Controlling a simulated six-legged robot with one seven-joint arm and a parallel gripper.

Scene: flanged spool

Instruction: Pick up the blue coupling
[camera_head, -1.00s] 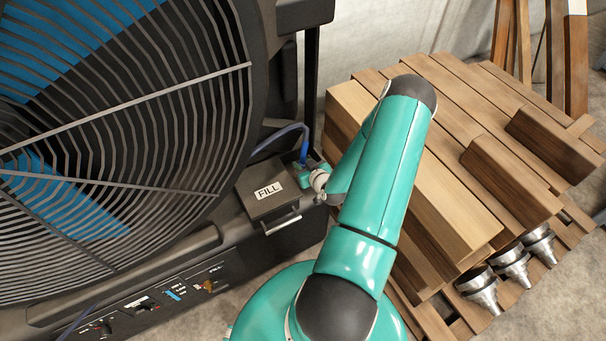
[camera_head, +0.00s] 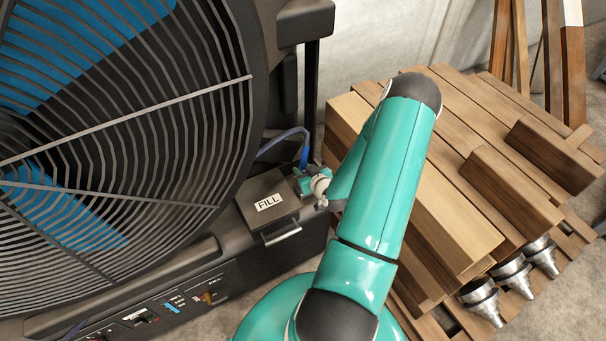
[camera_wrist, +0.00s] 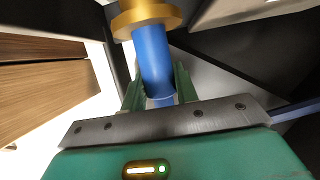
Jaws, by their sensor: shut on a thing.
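The blue coupling (camera_wrist: 153,55) is a smooth blue cylinder in the upper middle of the wrist view, with a brass collar (camera_wrist: 148,17) at its far end. My gripper (camera_wrist: 159,78) has its two green fingers on either side of the coupling and is shut on it. In the head view my gripper (camera_head: 304,183) is small, beside the lidded box marked FILL (camera_head: 268,203). A blue hose (camera_head: 304,150) curves close behind it.
A large caged fan (camera_head: 110,130) fills the left, with a control panel (camera_head: 180,300) along its base. Stacked wooden boards (camera_head: 470,150) stand right of my arm, with several metal funnels (camera_head: 512,275) at their front edge. Bare floor shows at bottom right.

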